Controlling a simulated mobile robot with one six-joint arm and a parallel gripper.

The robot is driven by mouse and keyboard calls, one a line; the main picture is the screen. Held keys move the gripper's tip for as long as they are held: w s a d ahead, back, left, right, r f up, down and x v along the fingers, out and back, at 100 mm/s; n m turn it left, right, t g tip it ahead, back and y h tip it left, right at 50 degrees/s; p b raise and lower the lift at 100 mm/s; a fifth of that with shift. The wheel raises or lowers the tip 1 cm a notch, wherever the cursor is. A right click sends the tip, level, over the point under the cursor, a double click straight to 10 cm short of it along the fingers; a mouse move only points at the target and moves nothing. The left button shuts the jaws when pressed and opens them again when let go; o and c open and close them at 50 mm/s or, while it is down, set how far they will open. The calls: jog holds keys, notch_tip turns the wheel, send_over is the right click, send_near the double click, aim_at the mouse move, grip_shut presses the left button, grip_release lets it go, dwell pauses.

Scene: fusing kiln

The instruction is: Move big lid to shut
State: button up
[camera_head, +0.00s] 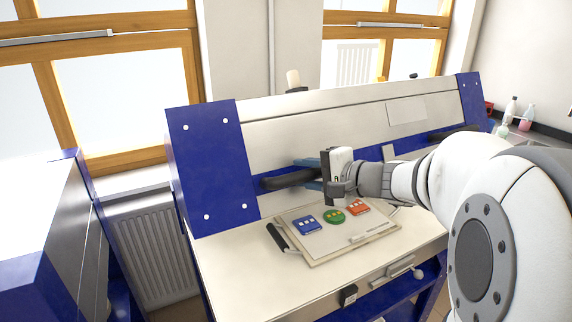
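The big lid (290,133) is a long white panel with blue end plates, standing raised at a tilt behind the white work surface (235,262). A black bar handle (283,179) sits low on the left of its face, and another dark handle (452,132) is on the right. My gripper (310,175) reaches in from the right at the left handle. Its bluish fingers are apart, one above and one below the handle's right end. The gripper body hides part of that end, and I cannot tell whether the fingers touch it.
A pale board (330,254) with blue, green and red pieces lies on the work surface below my gripper. A black handle (284,239) is at its left. A blue and metal cabinet (62,235) stands at the left. Bottles (510,108) stand at the right.

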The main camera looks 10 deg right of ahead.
jog(key=shift+w+a, duration=0.1)
jog(key=shift+w, duration=0.05)
jog(key=shift+c, duration=0.2)
grip_shut()
jog(key=shift+f, duration=0.1)
